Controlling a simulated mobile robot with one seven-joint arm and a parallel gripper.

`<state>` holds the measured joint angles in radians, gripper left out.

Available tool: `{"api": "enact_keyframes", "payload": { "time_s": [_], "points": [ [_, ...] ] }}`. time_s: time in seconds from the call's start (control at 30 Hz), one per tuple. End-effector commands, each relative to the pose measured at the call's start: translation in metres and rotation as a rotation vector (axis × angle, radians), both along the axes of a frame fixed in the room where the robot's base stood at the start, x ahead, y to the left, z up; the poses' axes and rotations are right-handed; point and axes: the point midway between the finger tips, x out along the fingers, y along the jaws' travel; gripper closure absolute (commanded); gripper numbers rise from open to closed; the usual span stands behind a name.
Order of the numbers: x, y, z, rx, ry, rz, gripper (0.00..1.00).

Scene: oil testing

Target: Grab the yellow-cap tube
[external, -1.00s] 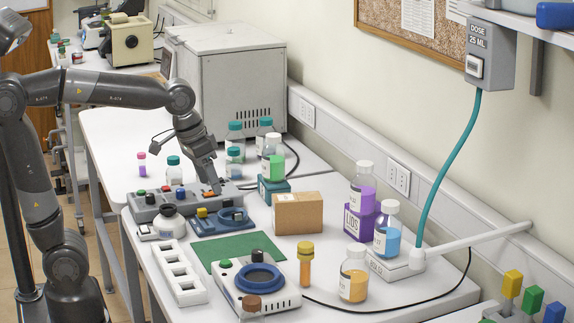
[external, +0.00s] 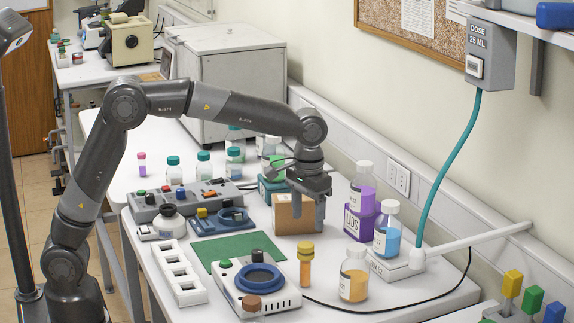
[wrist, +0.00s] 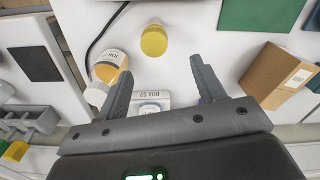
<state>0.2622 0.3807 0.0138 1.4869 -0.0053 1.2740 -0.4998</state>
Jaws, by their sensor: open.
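The yellow-cap tube (external: 306,264) stands upright on the white table, right of the round blue-ringed device, with amber contents under its cap. In the wrist view its yellow cap (wrist: 154,41) shows from above, beyond my fingertips and roughly between their lines. My gripper (external: 308,215) is open and empty, pointing down in front of the cardboard box, behind and above the tube. In the wrist view the two fingers of my gripper (wrist: 158,80) are spread apart with nothing between them at the tips.
The cardboard box (external: 284,212) is close to my fingers. An amber bottle (external: 353,275) stands right of the tube, a blue-liquid bottle (external: 387,232) behind it. The blue-ringed device (external: 258,285) is at left. A black cable (external: 420,304) runs along the table. The green mat (external: 240,247) is bare.

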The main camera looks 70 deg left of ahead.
Motion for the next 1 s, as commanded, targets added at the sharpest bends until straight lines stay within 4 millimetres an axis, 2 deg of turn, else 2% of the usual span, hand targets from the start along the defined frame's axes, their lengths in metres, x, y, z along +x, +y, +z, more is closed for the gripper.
{"api": "enact_keyframes", "payload": {
  "time_s": [0.2,0.47,0.7,0.8,1.0],
  "points": [
    [-0.001,0.000,-0.035,0.001,0.003,0.000,0.37],
    [-0.003,-0.003,-0.057,0.000,0.002,-0.001,0.37],
    [-0.007,-0.008,-0.091,0.000,0.002,0.000,0.37],
    [-0.007,-0.008,-0.098,0.001,0.001,0.000,0.37],
    [-0.007,-0.008,-0.099,0.000,0.000,0.000,0.37]
  ]
}}
